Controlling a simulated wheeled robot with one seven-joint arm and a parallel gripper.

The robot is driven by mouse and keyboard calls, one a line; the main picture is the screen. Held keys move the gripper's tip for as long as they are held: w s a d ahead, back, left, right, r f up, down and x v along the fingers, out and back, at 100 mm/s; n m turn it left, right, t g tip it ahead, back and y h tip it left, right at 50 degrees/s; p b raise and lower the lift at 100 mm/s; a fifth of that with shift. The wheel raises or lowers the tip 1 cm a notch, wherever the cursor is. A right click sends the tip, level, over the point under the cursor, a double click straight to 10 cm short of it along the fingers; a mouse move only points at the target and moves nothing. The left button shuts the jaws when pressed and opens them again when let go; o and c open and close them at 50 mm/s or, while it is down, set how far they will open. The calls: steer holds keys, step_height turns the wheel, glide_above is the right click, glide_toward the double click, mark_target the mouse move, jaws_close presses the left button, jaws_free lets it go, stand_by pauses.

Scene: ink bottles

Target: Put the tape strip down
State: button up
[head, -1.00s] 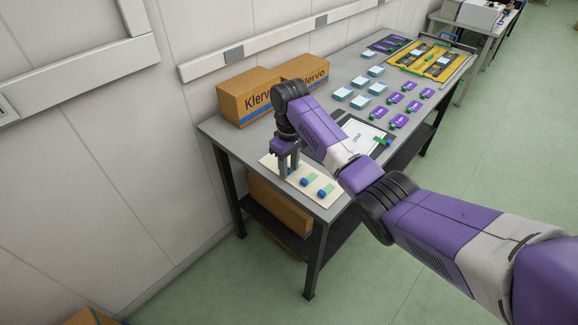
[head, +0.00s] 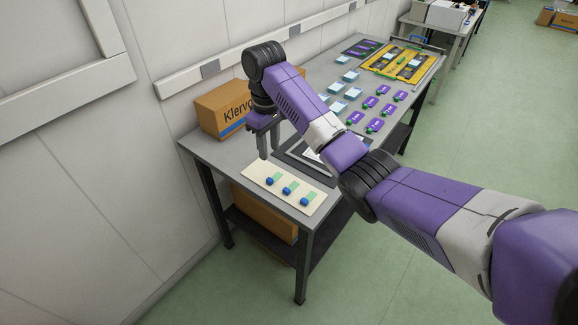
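Three tape strips, each green with a blue end, lie in a row on a cream board at the near end of the table: a left strip (head: 273,179), a middle strip (head: 290,188) and a right strip (head: 307,198). The cream board (head: 256,171) lies flat. My gripper (head: 269,157) points down above the board's back edge, clear of the strips. Its two fingers are apart, and I see nothing between them.
A cardboard box (head: 212,112) stands at the back left of the table. A dark-framed sheet (head: 297,150) is partly hidden behind my arm. Purple cards (head: 369,102), pale blue blocks (head: 338,107) and a yellow tray (head: 379,65) lie farther along.

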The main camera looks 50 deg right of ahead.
steer(key=s+a+f+t+y, duration=0.1)
steer(key=s+a+f+t, duration=0.15)
steer(key=a+f, duration=0.75)
steer(key=s+a+f+t+y, duration=0.1)
steer(key=a+f+t, duration=0.2)
steer(key=a+f, duration=0.75)
steer(key=s+a+m+t, duration=0.1)
steer(key=s+a+t, duration=0.2)
steer(key=s+a, duration=0.45)
steer(key=s+r+m+t+h, duration=0.1)
steer(key=s+r+t, duration=0.15)
steer(key=s, duration=0.65)
steer(key=s+r+t+h, duration=0.1)
steer(key=s+r, duration=0.3)
steer(key=s, duration=0.5)
steer(key=s+d+r+t, duration=0.1)
steer(key=s+r, duration=0.4)
steer(key=r, duration=0.3)
steer(key=s+d+r+n+t, duration=0.1)
steer(key=s+d+r, duration=0.1)
steer(key=s+r, duration=0.4)
steer(key=shift+r+n+t, duration=0.3)
steer(key=shift+r+t, duration=0.1)
steer(key=shift+r, duration=0.45)
steer(key=shift+d, duration=0.1)
